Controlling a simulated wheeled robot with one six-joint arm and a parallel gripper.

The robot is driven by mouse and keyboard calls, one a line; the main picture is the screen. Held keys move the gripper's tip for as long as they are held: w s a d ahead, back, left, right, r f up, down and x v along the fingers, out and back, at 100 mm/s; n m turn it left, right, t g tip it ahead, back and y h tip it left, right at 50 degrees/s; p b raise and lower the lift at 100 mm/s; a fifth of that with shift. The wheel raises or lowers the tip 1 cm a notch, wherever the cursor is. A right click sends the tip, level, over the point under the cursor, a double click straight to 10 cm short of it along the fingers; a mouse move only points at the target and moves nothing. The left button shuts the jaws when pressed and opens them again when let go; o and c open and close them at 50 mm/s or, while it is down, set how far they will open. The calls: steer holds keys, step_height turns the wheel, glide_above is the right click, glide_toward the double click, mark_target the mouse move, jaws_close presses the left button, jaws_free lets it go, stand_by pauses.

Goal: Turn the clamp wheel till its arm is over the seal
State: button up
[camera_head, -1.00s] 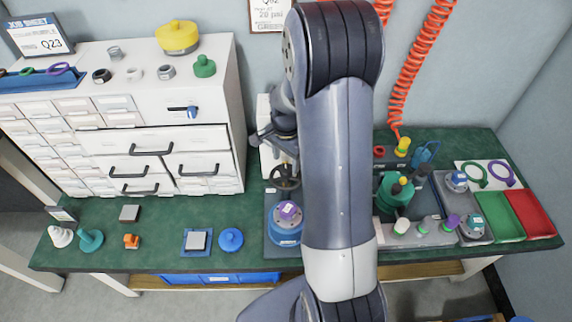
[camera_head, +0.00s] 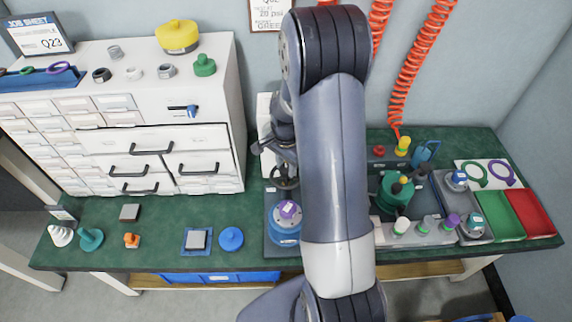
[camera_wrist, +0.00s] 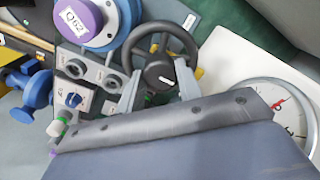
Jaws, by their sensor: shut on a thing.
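The clamp wheel is a black spoked handwheel (camera_wrist: 160,60), near the middle top of the wrist view. In the head view the wheel (camera_head: 283,183) is partly hidden under my gripper (camera_head: 279,158). In the wrist view my gripper (camera_wrist: 160,85) has its grey fingers on either side of the wheel's black hub and is shut on the wheel. The purple seal (camera_head: 288,210) sits on a round blue base (camera_head: 285,229), in front of the wheel. The seal (camera_wrist: 80,20) also shows at the top left of the wrist view. I cannot make out the clamp's arm.
A round dial gauge (camera_wrist: 278,112) stands beside the wheel in the wrist view. A white drawer cabinet (camera_head: 215,105) rises to the left. Green (camera_head: 500,215) and red (camera_head: 530,212) trays lie at the right. My arm hides the bench's middle.

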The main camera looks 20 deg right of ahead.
jaws_close()
